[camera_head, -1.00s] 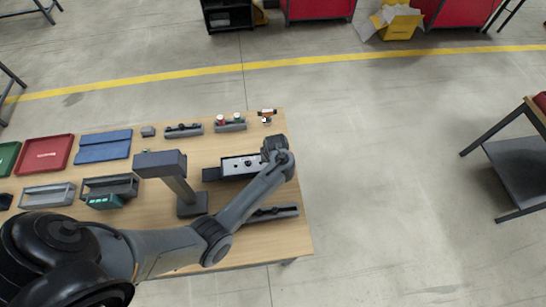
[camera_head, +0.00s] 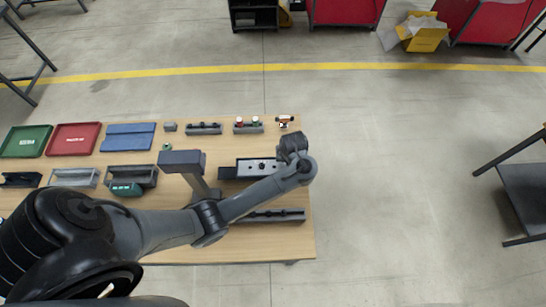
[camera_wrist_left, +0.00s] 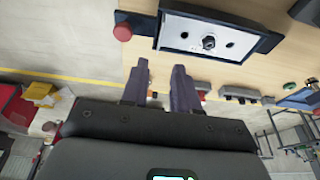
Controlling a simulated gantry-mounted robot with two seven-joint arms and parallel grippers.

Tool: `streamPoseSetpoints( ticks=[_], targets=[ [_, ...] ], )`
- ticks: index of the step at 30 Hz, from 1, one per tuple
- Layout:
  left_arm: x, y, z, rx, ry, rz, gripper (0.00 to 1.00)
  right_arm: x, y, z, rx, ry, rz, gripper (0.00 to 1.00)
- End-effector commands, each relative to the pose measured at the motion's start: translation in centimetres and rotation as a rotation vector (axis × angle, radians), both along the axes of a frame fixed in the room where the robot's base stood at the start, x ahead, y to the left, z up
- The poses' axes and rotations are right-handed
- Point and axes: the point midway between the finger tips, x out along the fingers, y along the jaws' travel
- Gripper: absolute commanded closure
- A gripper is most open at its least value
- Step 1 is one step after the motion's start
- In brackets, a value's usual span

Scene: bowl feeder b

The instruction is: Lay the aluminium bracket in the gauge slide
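A light metal plate (camera_head: 251,166) with holes and a dark knob sits in a dark slide frame (camera_head: 228,173) on the table. The plate (camera_wrist_left: 185,31) and frame (camera_wrist_left: 268,44) show closer in the left wrist view. I cannot tell whether the plate is the aluminium bracket or part of the gauge slide. My left gripper (camera_head: 290,138) is at the slide's right end in the head view; its fingertips are hidden there. In the left wrist view my left gripper (camera_wrist_left: 160,66) has its two fingers apart, with nothing seen between them. My right gripper is not in view.
A dark post with a block head (camera_head: 182,158) stands left of the slide. A long dark rail (camera_head: 275,215) lies in front. Green (camera_head: 27,140) and red (camera_head: 73,139) trays are at the left. A red button (camera_wrist_left: 123,32) shows beside the frame.

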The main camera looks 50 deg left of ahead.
Motion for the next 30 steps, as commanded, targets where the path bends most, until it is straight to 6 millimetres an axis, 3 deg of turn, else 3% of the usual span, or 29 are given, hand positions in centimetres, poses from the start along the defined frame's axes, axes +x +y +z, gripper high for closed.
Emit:
streamPoseSetpoints(
  ticks=[5, 11, 14, 21, 25, 30],
  targets=[
    [-1.4, -0.7, -0.3, -0.016, 0.0, -0.078, 0.71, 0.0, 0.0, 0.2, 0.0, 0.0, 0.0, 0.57],
    [-6.4, -3.3, -0.3, -0.055, -0.006, -0.346, 0.71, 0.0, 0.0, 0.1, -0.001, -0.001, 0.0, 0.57],
    [-10.2, -4.8, 0.9, -0.06, -0.009, -0.513, 0.71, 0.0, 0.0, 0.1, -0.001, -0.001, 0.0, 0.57],
    [-18.8, -7.5, 5.8, -0.02, -0.005, -0.85, 0.71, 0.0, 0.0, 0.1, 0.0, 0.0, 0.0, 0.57],
    [-21.8, -8.2, 7.9, 0.01, 0.0, -0.96, 0.71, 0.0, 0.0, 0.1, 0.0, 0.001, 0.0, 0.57],
    [-23.3, -8.6, 9.2, 0.03, 0.003, -1.022, 0.71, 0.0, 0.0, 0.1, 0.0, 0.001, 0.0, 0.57]
  ],
)
